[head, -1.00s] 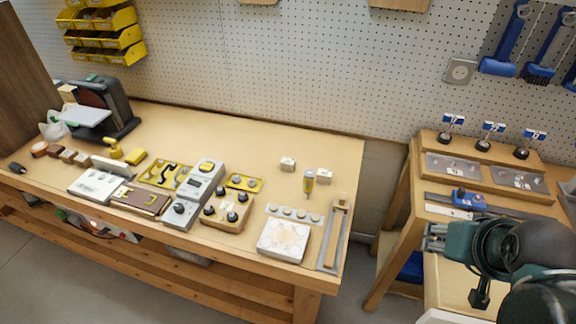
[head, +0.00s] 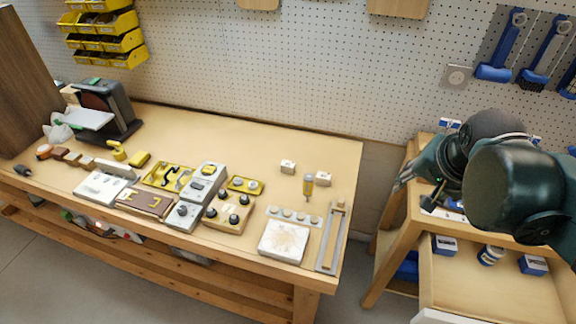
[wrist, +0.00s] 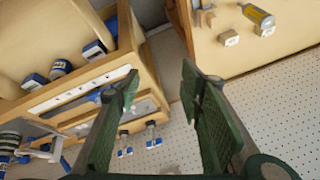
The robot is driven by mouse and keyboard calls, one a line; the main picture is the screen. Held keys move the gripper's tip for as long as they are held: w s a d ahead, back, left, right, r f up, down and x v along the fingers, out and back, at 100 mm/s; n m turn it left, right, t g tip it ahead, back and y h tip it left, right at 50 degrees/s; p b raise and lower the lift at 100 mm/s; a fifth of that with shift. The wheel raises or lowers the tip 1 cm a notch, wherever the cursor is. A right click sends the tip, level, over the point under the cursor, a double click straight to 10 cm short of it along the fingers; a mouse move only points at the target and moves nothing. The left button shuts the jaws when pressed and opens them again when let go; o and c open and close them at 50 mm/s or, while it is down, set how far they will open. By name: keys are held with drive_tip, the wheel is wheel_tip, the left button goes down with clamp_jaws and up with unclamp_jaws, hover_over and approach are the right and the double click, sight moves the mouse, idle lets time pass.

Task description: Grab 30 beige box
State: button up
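Two small beige boxes with pale labels stand on the long bench near its back right. The left box (head: 288,166) and the right box (head: 323,178) are close together, with a yellow bottle (head: 308,184) in front. Their label text is too small to read, so I cannot tell which is 30. In the wrist view, two beige boxes (wrist: 229,38) show at the upper right beside the yellow bottle. My gripper (head: 402,179) is over the gap between the benches, to the right of the boxes and apart from them. In the wrist view my gripper (wrist: 160,82) is open and empty.
A white stone-like slab (head: 284,241) and grey caliper-like tool (head: 333,236) lie in front of the boxes. The right bench has an open drawer (head: 480,290) with blue-and-white containers (head: 490,255). A pegboard wall (head: 300,80) stands behind. The bench behind the boxes is clear.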

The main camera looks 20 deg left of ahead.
drive_tip(key=w+a+r+m+g+p, duration=0.1)
drive_tip(key=w+a+m+g+p, duration=0.2)
drive_tip(key=w+a, duration=0.6)
drive_tip(key=m+g+p, duration=0.2)
drive_tip(key=m+p, duration=0.7)
drive_tip(key=m, duration=0.2)
hover_over(286, 163)
drive_tip(key=shift+h, duration=0.4)
drive_tip(key=f, duration=1.5)
drive_tip(key=shift+d+f, duration=0.1)
drive_tip(key=shift+d, duration=0.2)
drive_tip(key=shift+a+f, duration=0.25)
drive_tip(key=shift+f, duration=0.05)
drive_tip(key=shift+f+b, duration=0.3)
drive_tip(key=shift+f, duration=0.95)
